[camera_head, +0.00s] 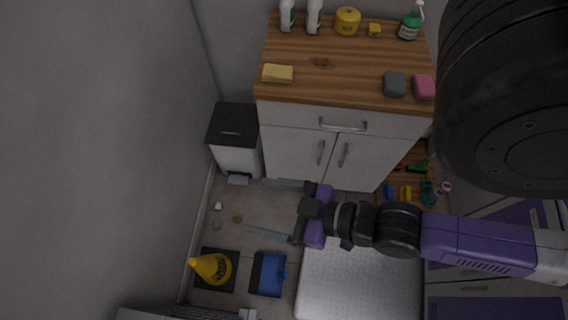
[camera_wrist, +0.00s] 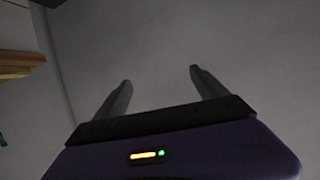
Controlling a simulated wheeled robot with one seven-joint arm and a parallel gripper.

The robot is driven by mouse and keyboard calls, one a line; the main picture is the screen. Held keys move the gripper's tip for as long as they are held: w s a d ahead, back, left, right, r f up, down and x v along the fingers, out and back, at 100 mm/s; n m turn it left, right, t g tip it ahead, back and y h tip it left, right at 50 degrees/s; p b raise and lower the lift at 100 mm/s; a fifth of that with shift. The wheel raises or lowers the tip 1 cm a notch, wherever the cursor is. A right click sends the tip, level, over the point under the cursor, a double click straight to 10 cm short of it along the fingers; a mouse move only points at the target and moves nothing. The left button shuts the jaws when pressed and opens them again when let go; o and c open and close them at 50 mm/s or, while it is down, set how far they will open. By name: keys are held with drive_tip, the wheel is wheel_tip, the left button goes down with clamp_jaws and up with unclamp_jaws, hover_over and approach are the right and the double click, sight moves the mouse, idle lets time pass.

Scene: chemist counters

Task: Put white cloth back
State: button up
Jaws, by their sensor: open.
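My gripper (camera_head: 254,204) is open and empty, its two grey fingers spread and pointing left over the floor in front of the cabinet. In the wrist view its fingers (camera_wrist: 160,78) stand apart with only a plain grey surface behind them. I cannot pick out a white cloth for certain in either view. A broad white dotted surface (camera_head: 360,285) lies below my arm in the head view; I cannot tell what it is. A pale yellow folded cloth or sponge (camera_head: 277,73) lies on the wooden counter's left side.
The wooden counter (camera_head: 325,55) holds bottles, a yellow tub (camera_head: 347,20), a grey sponge (camera_head: 395,84) and a pink sponge (camera_head: 424,87). A black-lidded bin (camera_head: 236,158) stands left of it.

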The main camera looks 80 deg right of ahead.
drive_tip(key=s+r+n+t+y, duration=0.1)
drive_tip(key=s+r, duration=0.2)
drive_tip(key=r, duration=0.3)
drive_tip(key=shift+s+a, duration=0.2)
drive_tip(key=shift+a, duration=0.05)
